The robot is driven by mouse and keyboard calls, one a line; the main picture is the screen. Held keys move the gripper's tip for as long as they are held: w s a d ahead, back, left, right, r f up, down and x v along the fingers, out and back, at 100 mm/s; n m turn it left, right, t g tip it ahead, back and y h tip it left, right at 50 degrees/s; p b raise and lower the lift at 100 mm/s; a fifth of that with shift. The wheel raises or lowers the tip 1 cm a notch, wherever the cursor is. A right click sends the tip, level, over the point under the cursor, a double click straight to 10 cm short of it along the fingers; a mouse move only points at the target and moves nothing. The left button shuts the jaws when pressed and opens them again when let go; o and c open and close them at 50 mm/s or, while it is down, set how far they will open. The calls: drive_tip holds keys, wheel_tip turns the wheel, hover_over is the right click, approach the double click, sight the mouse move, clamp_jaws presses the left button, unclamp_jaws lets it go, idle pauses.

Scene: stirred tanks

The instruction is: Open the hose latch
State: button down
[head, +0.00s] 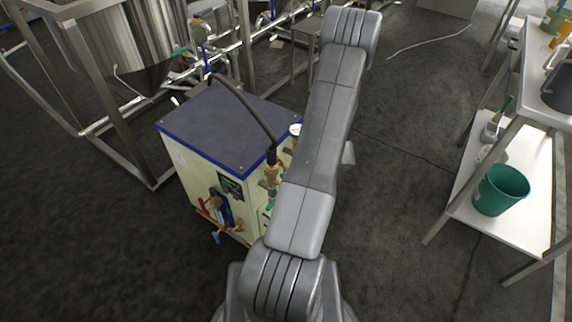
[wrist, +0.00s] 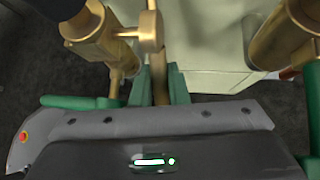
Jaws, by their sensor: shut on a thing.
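In the wrist view, my gripper (wrist: 160,78) has two green fingers closed on a thin brass lever (wrist: 159,92), which I take to be the hose latch. The lever runs down from a brass knuckle (wrist: 150,36) beside a brass fitting (wrist: 98,38) at upper left. In the head view, a black hose (head: 250,108) curves down to a brass coupling (head: 272,172) on the side of the cream machine (head: 185,172). My arm hides my gripper and the latch there.
Another brass fitting (wrist: 285,38) stands close at right in the wrist view. A green handle (wrist: 75,101) lies left of my fingers. The machine's blue top (head: 225,132) is near my arm. A shelf with a green bucket (head: 501,190) stands at right; the floor between is mostly clear.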

drive_tip(key=p, duration=0.1)
drive_tip(key=r+g+h+p, duration=0.1)
drive_tip(key=h+p, duration=0.1)
drive_tip(key=p, duration=0.1)
drive_tip(key=shift+s+d+r, duration=0.25)
drive_tip(key=shift+r, duration=0.15)
drive_tip(key=g+h+p, duration=0.1)
drive_tip(key=p, duration=0.2)
drive_tip(key=r+g+h+p, duration=0.1)
drive_tip(key=p, duration=0.2)
drive_tip(key=shift+s+d+m+h, duration=0.2)
drive_tip(key=shift+m+h, duration=0.1)
drive_tip(key=shift+h, duration=0.1)
drive_tip(key=g+h+p, duration=0.1)
drive_tip(key=p, duration=0.2)
drive_tip(key=r+g+h+p, duration=0.1)
drive_tip(key=h+p, duration=0.1)
drive_tip(key=p, duration=0.1)
drive_tip(key=shift+d, duration=0.15)
drive_tip(key=shift+p, duration=0.4)
drive_tip(key=c, duration=1.5)
unclamp_jaws()
wheel_tip(320, 180, up, 14)
drive_tip(key=w+d+b, duration=0.1)
drive_tip(key=w, duration=0.1)
drive_tip(key=shift+w+d+f, duration=0.15)
drive_tip(key=shift+d+f, duration=0.1)
